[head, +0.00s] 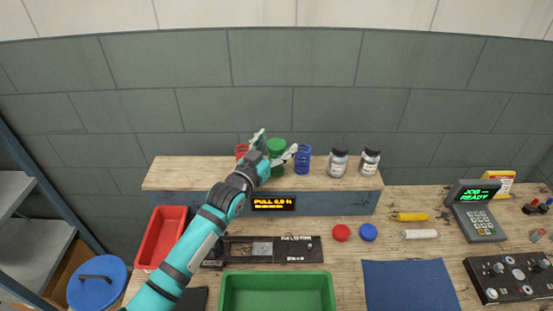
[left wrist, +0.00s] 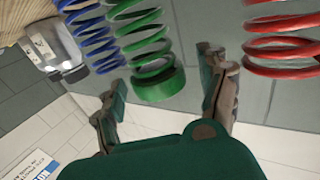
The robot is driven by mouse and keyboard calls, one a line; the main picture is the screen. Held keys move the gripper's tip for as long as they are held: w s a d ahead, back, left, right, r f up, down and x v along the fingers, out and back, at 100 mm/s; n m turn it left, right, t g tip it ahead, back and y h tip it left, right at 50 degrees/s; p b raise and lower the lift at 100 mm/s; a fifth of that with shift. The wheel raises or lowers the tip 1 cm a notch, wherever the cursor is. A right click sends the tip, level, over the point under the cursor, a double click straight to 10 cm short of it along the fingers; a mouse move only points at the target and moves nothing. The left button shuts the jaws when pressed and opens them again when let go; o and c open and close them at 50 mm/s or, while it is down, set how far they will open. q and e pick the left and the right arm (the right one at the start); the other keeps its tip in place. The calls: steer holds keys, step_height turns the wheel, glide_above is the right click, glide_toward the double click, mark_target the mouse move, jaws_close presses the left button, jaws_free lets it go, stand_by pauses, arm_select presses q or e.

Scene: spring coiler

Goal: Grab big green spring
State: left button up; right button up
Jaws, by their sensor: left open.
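The big green spring (head: 277,145) stands on the raised wooden shelf with its green cap on top. My left gripper (head: 273,149) reaches it from the front, its jaws open with one finger to each side of the spring in the head view. In the left wrist view the green spring (left wrist: 143,35) and its cap (left wrist: 160,85) show beyond the open fingers (left wrist: 164,88), with no clear contact. My right gripper is not in view.
A red spring (head: 241,150) stands left of the green one, partly behind my arm, and a blue spring (head: 303,158) stands close on its right. Two jars (head: 338,163) stand further right on the shelf (head: 200,172). A green tray (head: 277,273) and red bin (head: 153,245) are in front.

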arm_select(q)
steer(key=shift+w+d, duration=0.15)
steer(key=shift+w, duration=0.05)
steer(key=shift+s, duration=0.1)
steer(key=shift+c, duration=0.8)
steer(key=shift+r, duration=0.1)
jaws_close()
